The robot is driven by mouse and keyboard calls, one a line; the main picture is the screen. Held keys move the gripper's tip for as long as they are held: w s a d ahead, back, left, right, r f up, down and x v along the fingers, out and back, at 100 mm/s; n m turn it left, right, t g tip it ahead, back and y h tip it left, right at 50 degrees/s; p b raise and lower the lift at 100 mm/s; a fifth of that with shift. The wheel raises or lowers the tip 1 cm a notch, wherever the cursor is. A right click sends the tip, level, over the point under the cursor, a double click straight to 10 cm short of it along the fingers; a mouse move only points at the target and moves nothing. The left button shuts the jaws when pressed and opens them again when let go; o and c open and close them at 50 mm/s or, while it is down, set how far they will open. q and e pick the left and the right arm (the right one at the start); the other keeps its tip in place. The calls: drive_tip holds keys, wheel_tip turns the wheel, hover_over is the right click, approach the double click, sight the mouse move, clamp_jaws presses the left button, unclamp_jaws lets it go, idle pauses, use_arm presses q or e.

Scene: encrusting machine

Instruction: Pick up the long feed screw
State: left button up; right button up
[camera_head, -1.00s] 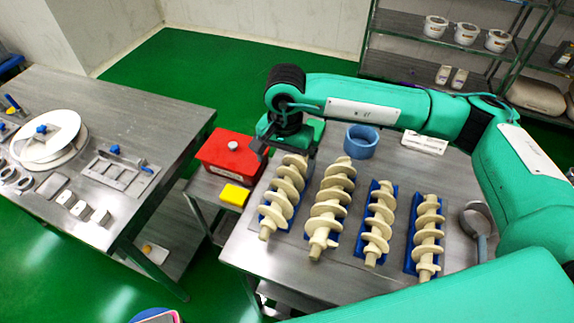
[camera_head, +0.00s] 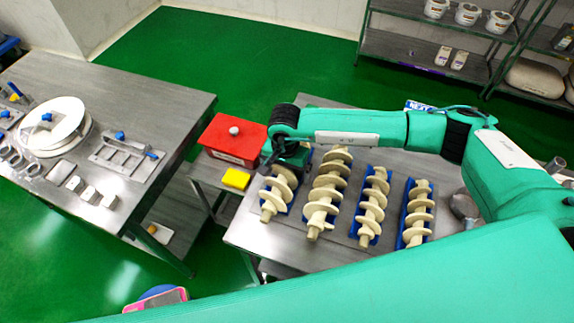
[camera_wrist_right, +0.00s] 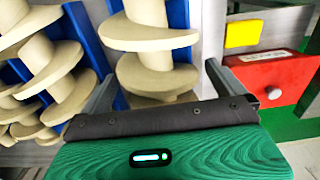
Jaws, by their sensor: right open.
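Several cream feed screws lie side by side in blue cradles on the steel table. The leftmost screw (camera_head: 277,191) has its far end hidden under my right gripper (camera_head: 284,164). The second screw (camera_head: 325,193) looks the longest, but the leftmost is partly covered, so I cannot compare them fully. The third screw (camera_head: 371,207) and the fourth screw (camera_head: 416,213) look shorter. In the right wrist view, my right gripper (camera_wrist_right: 156,86) is open, with the leftmost screw (camera_wrist_right: 148,38) between its fingers. Contact is not visible. My left gripper is not in view.
A red box (camera_head: 233,140) and yellow block (camera_head: 236,178) sit left of the screws. A metal ring tool (camera_head: 463,205) lies at the right. Another table (camera_head: 120,75) with parts stands at left, across a green floor gap. My right arm crosses above the screw table's far side.

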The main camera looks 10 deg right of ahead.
drive_tip(key=shift+f, duration=0.95)
drive_tip(key=c, duration=1.3)
drive_tip(key=shift+r, duration=0.1)
drive_tip(key=shift+c, duration=0.2)
